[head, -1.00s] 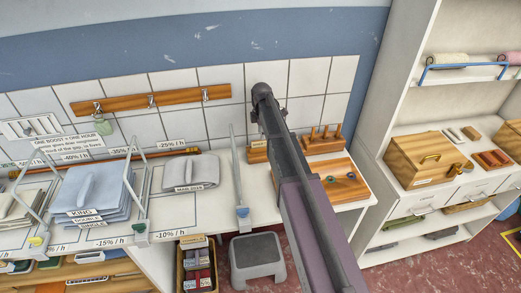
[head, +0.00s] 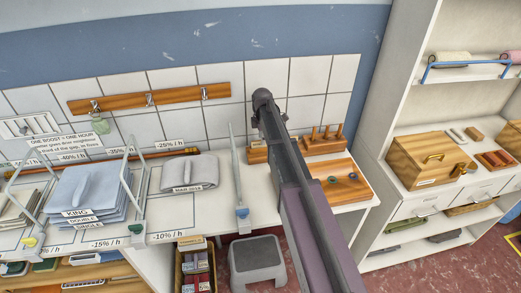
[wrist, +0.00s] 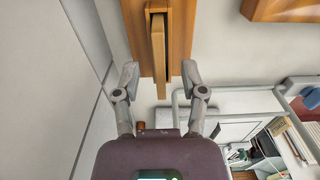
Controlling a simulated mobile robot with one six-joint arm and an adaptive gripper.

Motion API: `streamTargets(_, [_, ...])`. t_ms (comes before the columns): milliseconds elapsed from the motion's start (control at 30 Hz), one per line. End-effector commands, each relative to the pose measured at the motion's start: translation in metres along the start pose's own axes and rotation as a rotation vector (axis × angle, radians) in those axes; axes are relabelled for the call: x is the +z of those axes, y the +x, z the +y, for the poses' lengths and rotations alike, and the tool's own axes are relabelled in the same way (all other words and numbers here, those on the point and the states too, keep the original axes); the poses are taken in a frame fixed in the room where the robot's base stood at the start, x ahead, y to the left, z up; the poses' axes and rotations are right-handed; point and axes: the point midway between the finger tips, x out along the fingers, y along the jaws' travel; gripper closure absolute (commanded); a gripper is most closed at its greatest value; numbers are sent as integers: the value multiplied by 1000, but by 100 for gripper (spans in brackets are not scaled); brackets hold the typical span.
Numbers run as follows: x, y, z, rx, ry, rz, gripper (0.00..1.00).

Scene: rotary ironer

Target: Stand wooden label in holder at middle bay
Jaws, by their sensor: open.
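In the wrist view my gripper (wrist: 160,72) is open, with one finger on each side of a thin upright wooden piece (wrist: 158,58), which looks like the wooden label. Gaps show between the piece and both fingers. The piece stands against or in a wooden block (wrist: 180,30); whether it sits in a slot is unclear. In the head view a small wooden block (head: 257,153) shows beside my arm on the counter, and my arm hides my gripper there. I cannot tell which block is the middle bay's holder.
Metal frames (head: 239,180) divide the counter into bays with folded blue linen (head: 88,195) and a grey folded cloth (head: 188,172). A pegged wooden rack (head: 323,141) and a wooden board (head: 345,182) lie right of my arm. A grey stool (head: 257,260) stands in front.

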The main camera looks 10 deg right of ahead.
Motion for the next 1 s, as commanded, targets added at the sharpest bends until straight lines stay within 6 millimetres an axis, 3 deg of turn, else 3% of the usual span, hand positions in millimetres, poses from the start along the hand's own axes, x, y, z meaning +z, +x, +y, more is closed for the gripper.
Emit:
streamTargets(300, [0, 24, 0, 0, 0, 0, 46])
streamTargets(1000, [0, 26, 0, 0, -1, 0, 46])
